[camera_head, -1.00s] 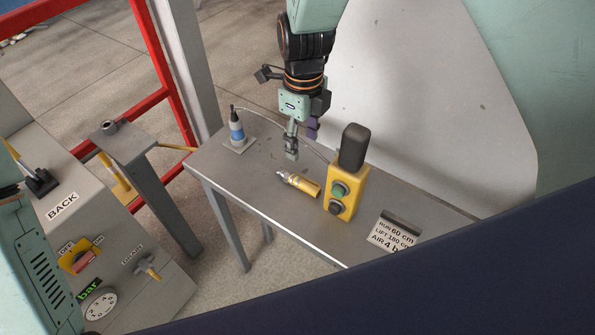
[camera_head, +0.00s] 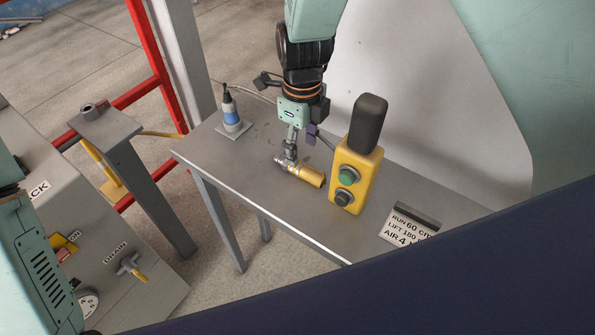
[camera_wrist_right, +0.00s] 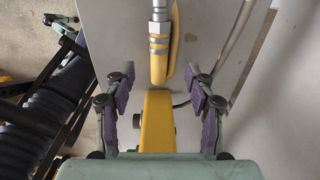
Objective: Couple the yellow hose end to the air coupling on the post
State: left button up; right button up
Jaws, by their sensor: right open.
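The yellow hose end (camera_head: 309,175), with a metal fitting, lies on the grey table beside the yellow button box. In the right wrist view the hose end (camera_wrist_right: 159,62) lies ahead of the fingers, roughly centred between them. My right gripper (camera_head: 298,148) hangs just above it in the head view, and its finger overlaps the metal fitting. In the right wrist view my right gripper (camera_wrist_right: 160,95) is open with purple pads apart and nothing between them. The air coupling (camera_head: 90,109) is a grey round fitting on top of the grey post (camera_head: 150,180) at left. My left gripper is not in view.
The yellow button box (camera_head: 352,175), with a black top, stands close right of the hose end. A blue-and-white bottle-like tool (camera_head: 231,112) stands on the table (camera_head: 240,180) behind left. A sign (camera_head: 410,228) sits at front right. A control panel (camera_head: 120,280) stands at left.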

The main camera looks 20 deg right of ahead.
aim_at(299, 166)
jog(key=f, duration=0.6)
jog(key=shift+w+a+f, duration=0.2)
jog(key=shift+w, duration=0.05)
jog(key=shift+a+f, duration=0.15)
jog(key=shift+s, duration=0.1)
jog(key=shift+c, duration=0.2)
jog(key=shift+d, duration=0.2)
jog(key=c, duration=0.3)
jog(key=shift+a, duration=0.15)
jog(key=c, duration=0.6)
grip_shut()
